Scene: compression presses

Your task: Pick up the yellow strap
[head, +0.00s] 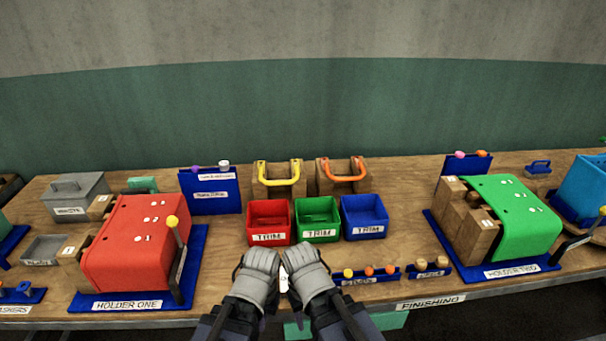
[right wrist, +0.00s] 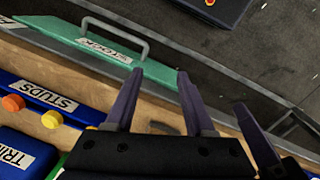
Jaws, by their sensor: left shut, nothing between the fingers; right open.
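The yellow strap (head: 278,181) is a curved, handle-like band at the front of a wooden block (head: 274,168) at the back of the bench, in the head view. My left gripper (head: 262,256) is shut and empty over the front edge of the bench, well short of the strap. My right gripper (head: 303,256) is close beside it. In the right wrist view my right gripper (right wrist: 160,74) is open, its dark fingers apart with nothing held between them. The yellow strap is not in the right wrist view.
An orange strap (head: 343,177) is on a second block to the right. Red (head: 268,219), green (head: 317,216) and blue (head: 365,214) trim bins stand between my grippers and the straps. A red press (head: 130,255) is left, a green press (head: 510,220) right. A studs rack (head: 370,280) lies at front.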

